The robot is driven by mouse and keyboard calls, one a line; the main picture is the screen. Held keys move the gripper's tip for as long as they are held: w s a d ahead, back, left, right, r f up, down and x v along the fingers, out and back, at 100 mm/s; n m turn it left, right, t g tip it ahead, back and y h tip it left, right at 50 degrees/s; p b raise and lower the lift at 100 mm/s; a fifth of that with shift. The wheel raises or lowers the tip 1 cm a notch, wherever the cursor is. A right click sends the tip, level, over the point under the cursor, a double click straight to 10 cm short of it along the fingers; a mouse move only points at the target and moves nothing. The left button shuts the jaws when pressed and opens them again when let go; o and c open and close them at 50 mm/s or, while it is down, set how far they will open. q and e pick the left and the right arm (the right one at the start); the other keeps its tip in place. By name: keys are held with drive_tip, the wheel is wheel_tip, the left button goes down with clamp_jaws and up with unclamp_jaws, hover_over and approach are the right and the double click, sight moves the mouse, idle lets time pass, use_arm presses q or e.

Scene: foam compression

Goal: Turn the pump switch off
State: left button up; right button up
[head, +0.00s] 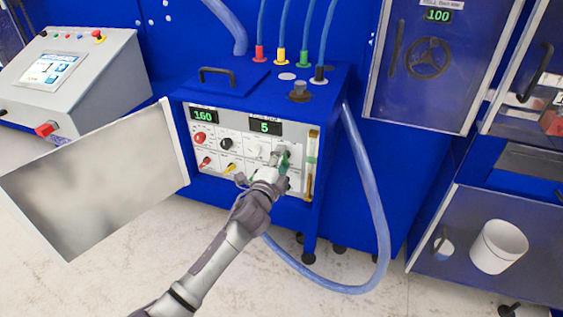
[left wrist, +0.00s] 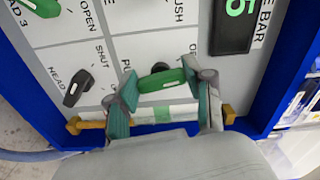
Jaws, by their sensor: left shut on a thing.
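The blue pump unit (head: 262,88) stands in the middle of the head view, with a pale control panel facing me. My left gripper (head: 281,161) is at the panel's lower right. In the left wrist view, its two teal-padded fingers (left wrist: 161,92) are on either side of a green switch handle (left wrist: 160,80), shut on its ends. The handle lies nearly level in that picture, with its right end slightly higher. A label beginning "PU" shows beside it, partly hidden by a finger. In the head view the gripper covers most of this switch. My right gripper is in neither view.
A black knob (left wrist: 76,88) sits left of the gripper in the wrist view. A gauge tube with yellow ends (head: 311,165) runs close along the panel's right edge. The open panel door (head: 95,180) stands at left. A clear hose (head: 368,190) loops at right.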

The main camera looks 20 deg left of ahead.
use_arm(q)
drive_tip(key=shift+f+n, duration=0.1)
drive_tip(key=shift+n, duration=1.9)
drive_tip(key=o, duration=1.2)
drive_tip(key=shift+c, duration=0.2)
drive_tip(key=s, duration=1.2)
drive_tip(key=shift+a, duration=0.2)
